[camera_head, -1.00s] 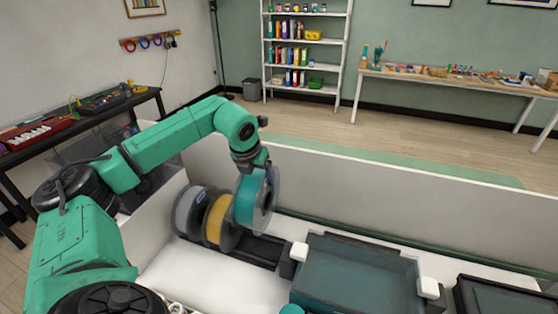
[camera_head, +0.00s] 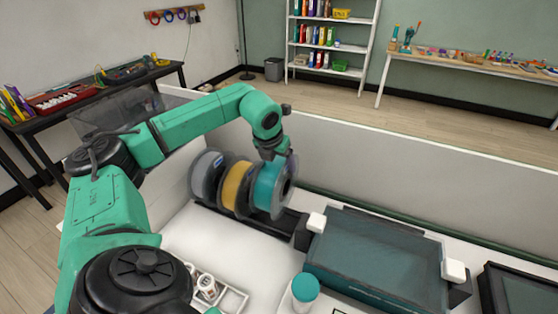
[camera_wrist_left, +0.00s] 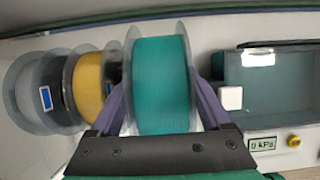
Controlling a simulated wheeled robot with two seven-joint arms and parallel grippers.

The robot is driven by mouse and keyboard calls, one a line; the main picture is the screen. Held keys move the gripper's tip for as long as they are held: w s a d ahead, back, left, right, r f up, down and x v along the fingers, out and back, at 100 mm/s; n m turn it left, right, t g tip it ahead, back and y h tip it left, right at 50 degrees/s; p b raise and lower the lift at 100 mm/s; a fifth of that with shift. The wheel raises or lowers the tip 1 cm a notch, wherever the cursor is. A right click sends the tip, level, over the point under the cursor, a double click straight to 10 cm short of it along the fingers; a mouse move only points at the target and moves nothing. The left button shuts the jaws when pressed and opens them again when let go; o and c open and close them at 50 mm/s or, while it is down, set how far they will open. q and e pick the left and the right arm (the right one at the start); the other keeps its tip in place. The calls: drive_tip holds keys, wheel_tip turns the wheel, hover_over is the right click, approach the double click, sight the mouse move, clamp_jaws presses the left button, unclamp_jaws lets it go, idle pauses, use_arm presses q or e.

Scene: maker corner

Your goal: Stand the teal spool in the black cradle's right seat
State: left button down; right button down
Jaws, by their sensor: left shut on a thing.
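The teal spool (camera_head: 268,187) is upright at the right end of the row on the black cradle (camera_head: 291,226). My left gripper (camera_head: 271,154) holds it from above, one finger on each side, as the left wrist view shows around the teal spool (camera_wrist_left: 161,85). Its lower rim is down at the cradle; I cannot tell whether it bears on the seat. A yellow spool (camera_head: 236,187) and a grey spool (camera_head: 205,175) stand to its left in the cradle. My right gripper is not in view.
A dark teal-topped box (camera_head: 370,250) with white corner blocks stands right of the cradle. In front are a white jar with a teal lid (camera_head: 305,287) and a white tray (camera_head: 232,301) of small parts. A grey panel (camera_head: 400,190) runs behind. White surface before the cradle is clear.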

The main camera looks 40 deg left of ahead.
use_arm(q)
drive_tip(key=shift+w+f+b, duration=0.1)
drive_tip(key=shift+f+b, duration=2)
drive_tip(key=shift+f, duration=0.6)
drive_tip(key=shift+f+b, duration=0.4)
drive_tip(key=shift+f, duration=0.05)
unclamp_jaws()
drive_tip(key=shift+d, duration=0.1)
drive_tip(key=v, duration=1.5)
drive_tip(key=shift+f, duration=0.1)
